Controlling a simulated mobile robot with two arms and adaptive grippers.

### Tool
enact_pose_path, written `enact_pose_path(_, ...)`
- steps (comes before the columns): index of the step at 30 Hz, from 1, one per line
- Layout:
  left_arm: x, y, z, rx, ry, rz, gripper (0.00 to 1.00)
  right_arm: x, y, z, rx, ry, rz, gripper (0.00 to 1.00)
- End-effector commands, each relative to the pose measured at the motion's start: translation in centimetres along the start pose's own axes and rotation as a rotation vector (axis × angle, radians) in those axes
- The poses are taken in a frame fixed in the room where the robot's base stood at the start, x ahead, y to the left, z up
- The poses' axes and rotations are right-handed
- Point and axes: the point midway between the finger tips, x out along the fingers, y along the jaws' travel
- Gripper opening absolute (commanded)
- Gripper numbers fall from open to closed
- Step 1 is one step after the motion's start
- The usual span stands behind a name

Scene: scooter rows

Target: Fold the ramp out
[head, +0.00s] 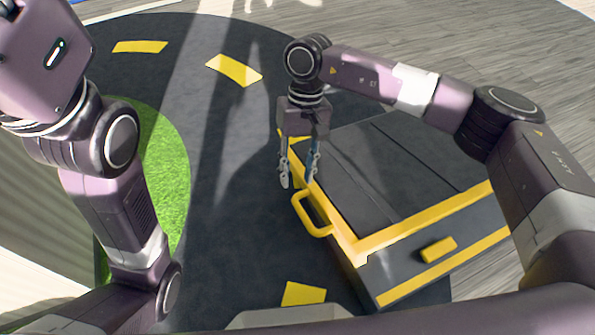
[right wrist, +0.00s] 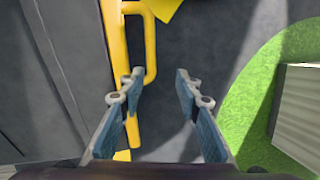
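The ramp (head: 370,190) is a dark grey folded box with yellow edges, lying on the floor at the right of the head view. A yellow handle (head: 311,217) sticks out from its left side; it also shows in the right wrist view (right wrist: 150,45). My right gripper (head: 299,183) points down by the ramp's left edge, just behind the handle in the head view. Its fingers are apart, and in the right wrist view (right wrist: 160,75) the handle's near end lies by the left finger. My left arm comes in at the left, its gripper fingers out of view.
A dark road mat with yellow dashes (head: 233,70) lies left of the ramp and is clear there. Green turf (head: 165,160) borders it, with a pale ribbed block (right wrist: 298,115) on the turf. A yellow block (head: 438,249) sits on the ramp's front face.

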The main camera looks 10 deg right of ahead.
Motion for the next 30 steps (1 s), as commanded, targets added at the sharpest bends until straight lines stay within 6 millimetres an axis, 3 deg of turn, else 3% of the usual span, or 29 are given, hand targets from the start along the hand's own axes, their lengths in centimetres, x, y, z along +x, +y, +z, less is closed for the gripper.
enact_pose_path(10, -0.1, 0.0, 0.1, 0.002, -0.005, 0.001, 0.40, -0.9, 0.0, 0.0, 0.000, -0.001, 0.001, 0.31)
enact_pose_path(24, -0.1, 0.0, 0.0, 0.001, -0.002, 0.000, 0.40, -10.1, -0.1, 0.0, -0.001, 0.001, 0.000, 0.31)
enact_pose_path(30, -0.1, 0.0, 0.0, 0.001, -0.002, 0.000, 0.40, -11.8, 0.0, 0.0, -0.001, -0.001, 0.001, 0.31)
